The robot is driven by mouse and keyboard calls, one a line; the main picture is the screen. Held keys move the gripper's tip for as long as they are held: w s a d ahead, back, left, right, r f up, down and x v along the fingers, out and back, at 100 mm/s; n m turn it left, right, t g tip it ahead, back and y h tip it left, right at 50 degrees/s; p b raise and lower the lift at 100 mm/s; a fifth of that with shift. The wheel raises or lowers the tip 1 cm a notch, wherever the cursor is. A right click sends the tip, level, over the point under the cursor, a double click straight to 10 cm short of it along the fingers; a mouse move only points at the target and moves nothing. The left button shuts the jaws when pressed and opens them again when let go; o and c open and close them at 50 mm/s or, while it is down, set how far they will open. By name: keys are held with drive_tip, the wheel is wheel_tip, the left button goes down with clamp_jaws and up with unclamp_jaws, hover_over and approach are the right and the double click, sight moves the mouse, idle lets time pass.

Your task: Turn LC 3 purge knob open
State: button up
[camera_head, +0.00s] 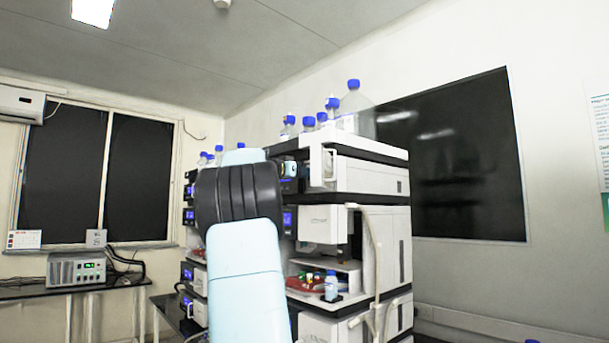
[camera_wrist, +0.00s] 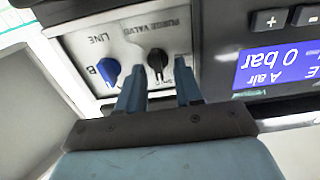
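In the wrist view, a black purge valve knob (camera_wrist: 157,62) sits on a pale panel under the upside-down label "PURGE VALVE". A blue knob (camera_wrist: 108,71) by the label "LINE" and a "B" is left of it. My gripper (camera_wrist: 160,68) is open, its two blue-grey fingers pointing at the panel. The black knob appears between the fingertips, with gaps on both sides; I cannot tell whether the tips reach around it. The left fingertip is close to the blue knob. In the head view, my arm hides the gripper and knobs in front of the instrument stack (camera_head: 372,180).
A blue display (camera_wrist: 277,66) reading "0 bar" and plus/minus buttons (camera_wrist: 287,18) are right of the knobs. Blue-capped bottles (camera_head: 354,105) stand on the stack. Another stack (camera_head: 188,218) is behind my arm, left. A tube (camera_head: 374,250) hangs down the near stack's front.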

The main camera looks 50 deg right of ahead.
drive_tip(key=shift+c, duration=0.4)
clamp_jaws()
drive_tip(key=shift+n, duration=0.3)
drive_tip(key=shift+w+f+n, duration=0.1)
drive_tip(key=shift+w+n, duration=0.05)
drive_tip(key=shift+n, duration=2.5)
drive_tip(key=shift+w+f+n, duration=0.15)
drive_tip(key=shift+w+n, duration=0.05)
drive_tip(key=shift+n, duration=2.4)
drive_tip(key=shift+w+f+n, duration=0.1)
drive_tip(key=shift+w+n, duration=0.05)
drive_tip(key=shift+n, duration=2.5)
